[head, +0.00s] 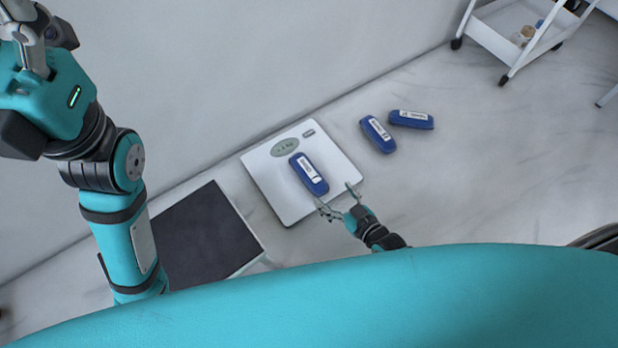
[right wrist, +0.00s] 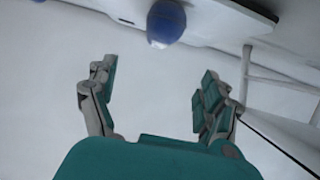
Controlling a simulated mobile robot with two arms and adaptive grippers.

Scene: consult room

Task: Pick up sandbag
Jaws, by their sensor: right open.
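A blue sandbag (head: 309,174) with a white label lies on the white scale (head: 265,178). Two more blue sandbags lie on the floor to the right, one nearer (head: 377,134) and one farther right (head: 411,119). My right gripper (head: 338,199) is open and empty at the scale's lower right edge, just below the sandbag and apart from it. In the right wrist view the open fingers (right wrist: 155,80) have a blue sandbag end (right wrist: 166,22) ahead, beyond the fingertips. My left gripper (head: 32,40) is at the upper left, partly cut off, far from the sandbags.
A dark-topped low step or platform (head: 205,238) stands left of the scale. A white wheeled cart (head: 510,32) stands at the upper right. The wall runs behind the scale. The floor right of my right gripper is clear.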

